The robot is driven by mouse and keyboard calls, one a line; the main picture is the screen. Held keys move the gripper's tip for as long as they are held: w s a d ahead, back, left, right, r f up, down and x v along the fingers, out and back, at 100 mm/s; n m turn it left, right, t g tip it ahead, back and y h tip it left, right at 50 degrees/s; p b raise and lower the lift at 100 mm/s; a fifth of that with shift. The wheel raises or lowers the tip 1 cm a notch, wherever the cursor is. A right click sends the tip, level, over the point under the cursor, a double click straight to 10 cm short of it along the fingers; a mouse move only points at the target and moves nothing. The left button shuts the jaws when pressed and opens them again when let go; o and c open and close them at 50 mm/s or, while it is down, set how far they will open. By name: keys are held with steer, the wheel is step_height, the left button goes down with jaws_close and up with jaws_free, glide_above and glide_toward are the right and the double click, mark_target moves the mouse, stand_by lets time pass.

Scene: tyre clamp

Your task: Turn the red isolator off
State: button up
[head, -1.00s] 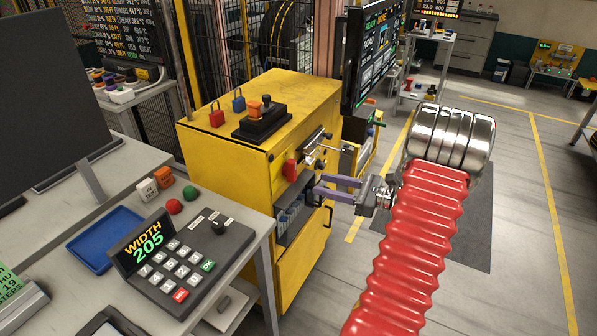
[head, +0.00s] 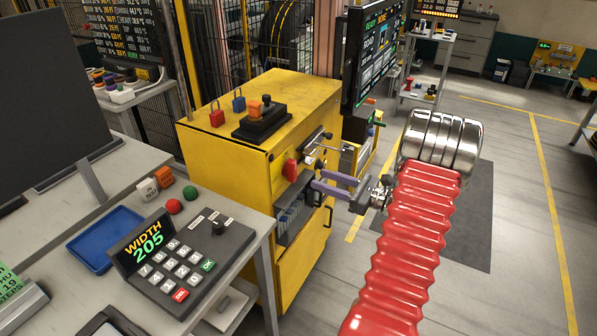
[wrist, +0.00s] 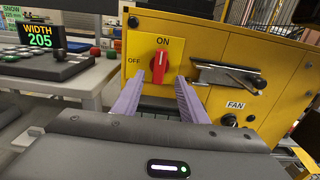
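The red isolator (head: 290,170) is a rotary knob on the front face of the yellow cabinet (head: 225,170). In the wrist view the knob (wrist: 160,68) stands upright, in line with the ON label above it; OFF is printed to its left. My gripper (head: 316,180) is open, with two purple fingers pointing at the cabinet face. In the wrist view the fingers (wrist: 168,82) lie to the left and right below the knob, with a gap between them. The knob appears between the fingertips; whether they reach its depth is unclear.
Right of the knob sits a metal latch handle (wrist: 228,76), with a black FAN knob (wrist: 229,119) below it. A monitor (head: 374,55) overhangs to the right. The desk with a keypad (head: 180,262) stands at left. Open floor lies to the right.

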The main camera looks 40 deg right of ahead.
mark_target(296, 170)
steer(key=x, duration=0.9)
steer(key=shift+w+a, duration=0.1)
steer(key=shift+w, duration=0.15)
steer(key=shift+c, duration=0.6)
jaws_close()
